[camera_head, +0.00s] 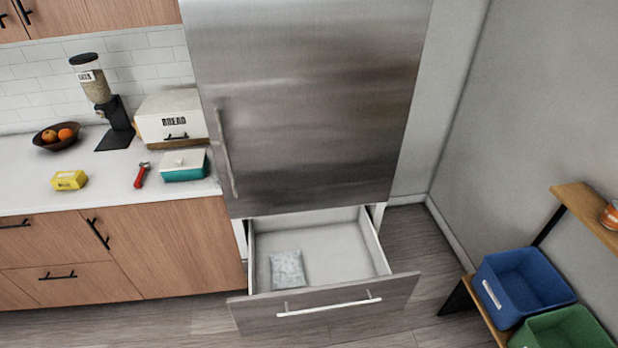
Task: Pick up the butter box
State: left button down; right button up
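A small yellow box (69,180), which looks like the butter box, lies on the white countertop (110,195) near its front edge, at the left. Its printing is too small to read. Nothing touches it. Neither of my grippers shows in the head view.
A red-handled tool (142,175) and a teal dish with white lid (184,166) lie right of the box. A bread box (171,118), dispenser (98,92) and fruit bowl (57,137) stand behind. The fridge's bottom drawer (325,305) is pulled out, with a pale packet (288,268) inside.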

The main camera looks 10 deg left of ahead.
aim_at(76, 179)
jog(key=u, duration=1.7)
